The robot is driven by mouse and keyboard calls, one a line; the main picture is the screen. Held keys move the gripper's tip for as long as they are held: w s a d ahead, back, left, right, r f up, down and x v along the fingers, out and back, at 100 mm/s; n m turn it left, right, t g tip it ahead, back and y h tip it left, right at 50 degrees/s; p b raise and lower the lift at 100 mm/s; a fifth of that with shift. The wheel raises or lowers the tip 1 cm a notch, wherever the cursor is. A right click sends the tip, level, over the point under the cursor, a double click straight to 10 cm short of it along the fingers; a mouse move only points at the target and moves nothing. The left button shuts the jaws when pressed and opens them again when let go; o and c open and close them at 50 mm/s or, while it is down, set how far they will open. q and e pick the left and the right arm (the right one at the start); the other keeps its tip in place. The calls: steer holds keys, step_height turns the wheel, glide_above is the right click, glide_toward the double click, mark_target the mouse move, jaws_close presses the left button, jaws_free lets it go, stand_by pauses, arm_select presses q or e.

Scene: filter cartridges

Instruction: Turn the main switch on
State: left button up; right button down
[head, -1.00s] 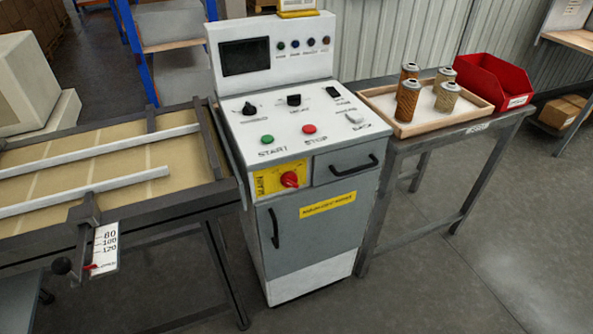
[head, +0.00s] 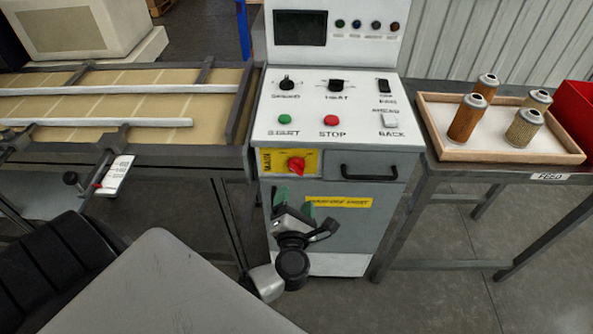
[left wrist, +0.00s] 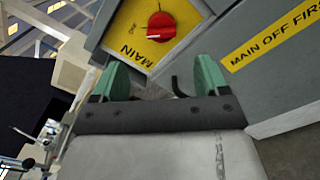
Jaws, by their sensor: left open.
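The main switch is a red rotary knob (head: 296,164) on a yellow plate (head: 275,163) marked MAIN, on the front of the grey and white machine cabinet. The knob (left wrist: 161,27) and its yellow plate also show in the left wrist view, ahead of my fingers. My left gripper (head: 294,200) is below the knob in the head view, with green fingertips apart and nothing between them. The open fingers (left wrist: 158,80) show in the left wrist view, short of the knob and not touching it. My right gripper is not in view.
A drawer handle (head: 369,172) sticks out right of the switch. A yellow label (head: 338,202) is on the door below. A conveyor table (head: 120,146) stands left; a feed table with a wooden tray (head: 447,151) of filter cartridges stands right.

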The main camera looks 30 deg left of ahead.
mark_target(298, 173)
arm_select(q)
steer(key=p+x, duration=0.1)
steer(key=x, duration=0.8)
steer(key=shift+w, duration=0.35)
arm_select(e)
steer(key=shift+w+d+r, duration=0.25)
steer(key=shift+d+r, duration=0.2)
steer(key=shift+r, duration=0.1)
